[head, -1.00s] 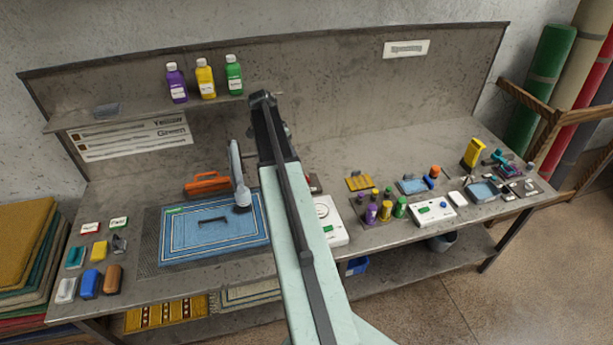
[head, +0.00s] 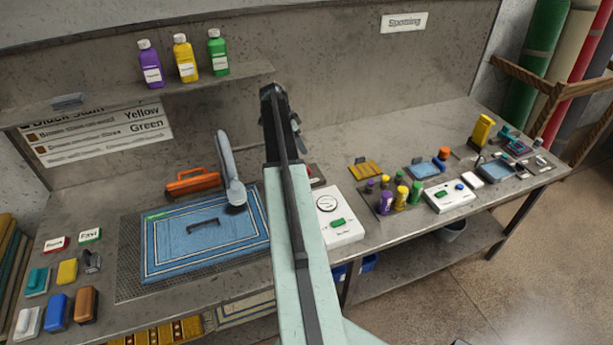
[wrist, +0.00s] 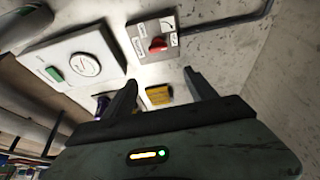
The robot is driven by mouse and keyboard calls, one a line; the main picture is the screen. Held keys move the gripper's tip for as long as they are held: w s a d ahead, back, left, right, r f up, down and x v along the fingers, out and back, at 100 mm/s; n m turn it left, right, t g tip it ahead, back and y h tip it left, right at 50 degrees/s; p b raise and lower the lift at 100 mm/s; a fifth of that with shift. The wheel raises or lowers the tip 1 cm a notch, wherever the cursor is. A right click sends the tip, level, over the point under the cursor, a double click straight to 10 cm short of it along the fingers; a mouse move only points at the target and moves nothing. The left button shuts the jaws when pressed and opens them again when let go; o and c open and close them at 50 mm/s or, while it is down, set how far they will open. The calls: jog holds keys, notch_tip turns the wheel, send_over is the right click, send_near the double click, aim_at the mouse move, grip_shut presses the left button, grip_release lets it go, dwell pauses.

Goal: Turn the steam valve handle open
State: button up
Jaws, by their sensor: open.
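The steam valve handle (wrist: 158,45) shows in the wrist view as a red knob on a grey plate (wrist: 142,28) with printed markings. A dark pipe or hose runs from the plate to the upper right. My gripper (wrist: 160,88) is open and empty, its two dark fingers spread apart. In the wrist picture the handle appears above the gap between the fingertips, and nothing shows the fingers touching it. In the head view a small red part (head: 313,170) shows just right of my arm; the rest of the valve there is hidden behind the arm.
A white box with a dial and green switch (head: 338,216) stands right of my arm. A blue rug (head: 170,255) and a grey-headed tool (head: 230,170) are left of it. Bottles (head: 185,58) stand on the shelf. Several small bottles (head: 400,195) stand farther right.

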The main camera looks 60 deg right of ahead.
jog(key=b, duration=0.4)
send_near(308, 168)
jog(key=f, duration=0.1)
jog(key=shift+w+d+r, duration=0.1)
jog(key=shift+w+d, duration=0.05)
jog(key=b+x, duration=0.7)
jog(key=x, duration=0.1)
jog(key=shift+r, duration=0.1)
jog(key=c, duration=1.4)
